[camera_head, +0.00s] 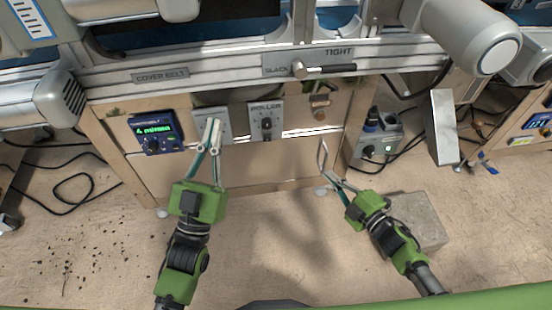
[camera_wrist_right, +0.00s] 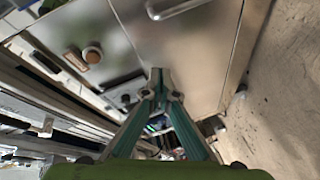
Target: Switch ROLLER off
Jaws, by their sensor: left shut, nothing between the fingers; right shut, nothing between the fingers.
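The ROLLER panel (camera_head: 277,110) is a grey plate with a dark rotary knob (camera_head: 266,124), on the front of the wooden cabinet in the head view. The knob's exact setting is too small to read. My left gripper (camera_head: 213,124) is shut and empty, its tips in front of a grey panel (camera_head: 225,127) just left of the ROLLER panel, apart from its knob. My right gripper (camera_head: 326,174) is shut and empty, low and right of the ROLLER panel, near a metal handle (camera_head: 322,153). Its closed tips also show in the right wrist view (camera_wrist_right: 160,78).
A blue controller with a green display (camera_head: 155,130) sits left on the cabinet front. Above are the COVER BELT label (camera_head: 160,75) and the SLACK/TIGHT lever (camera_head: 322,69). A grey box (camera_head: 382,139) with cables stands right. A grey block (camera_head: 418,218) lies on the floor.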

